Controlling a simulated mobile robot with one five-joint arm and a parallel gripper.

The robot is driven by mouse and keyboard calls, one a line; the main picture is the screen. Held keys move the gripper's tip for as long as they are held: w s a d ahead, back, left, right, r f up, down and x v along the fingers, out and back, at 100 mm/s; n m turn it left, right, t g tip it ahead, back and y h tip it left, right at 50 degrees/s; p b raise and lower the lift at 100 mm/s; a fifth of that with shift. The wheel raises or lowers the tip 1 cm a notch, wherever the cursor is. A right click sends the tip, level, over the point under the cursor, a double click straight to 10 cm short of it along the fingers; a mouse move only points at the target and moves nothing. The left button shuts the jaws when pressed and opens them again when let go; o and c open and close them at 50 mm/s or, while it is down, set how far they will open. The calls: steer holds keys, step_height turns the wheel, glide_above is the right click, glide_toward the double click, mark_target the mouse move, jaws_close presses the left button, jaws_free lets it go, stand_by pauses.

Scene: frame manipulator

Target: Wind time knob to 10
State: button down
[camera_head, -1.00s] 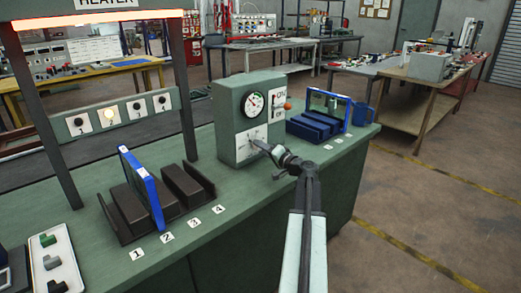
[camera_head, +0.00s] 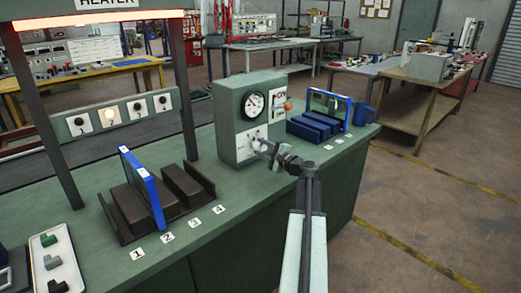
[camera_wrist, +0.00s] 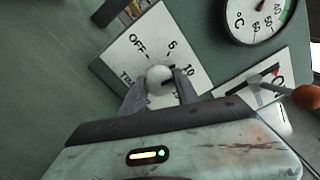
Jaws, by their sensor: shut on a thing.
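The time knob (camera_wrist: 160,80) is a pale round knob on a white label plate (camera_wrist: 118,52) marked OFF, 5, 10 and TIME. The plate is on the front of a grey-green control box (camera_head: 228,105). My gripper (camera_wrist: 160,90) is shut on the knob, one finger on each side, in the wrist view. In the head view my gripper (camera_head: 258,146) reaches the box front from the right and covers part of the plate. The knob's pointer mark is hidden or too small to tell.
A temperature gauge (camera_wrist: 262,14) sits above the knob. An ON switch plate (camera_wrist: 250,85) with an orange-tipped lever (camera_wrist: 307,96) is close on the gripper's right. A rack with a blue frame (camera_head: 142,185) stands left on the bench, another blue frame (camera_head: 330,105) right.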

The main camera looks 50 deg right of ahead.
steer(key=shift+r+m, duration=0.1)
steer(key=shift+m, duration=1.8)
steer(key=c, duration=0.9)
jaws_free()
steer(key=shift+w, duration=0.1)
steer(key=s, duration=0.8)
steer(key=shift+a, duration=0.3)
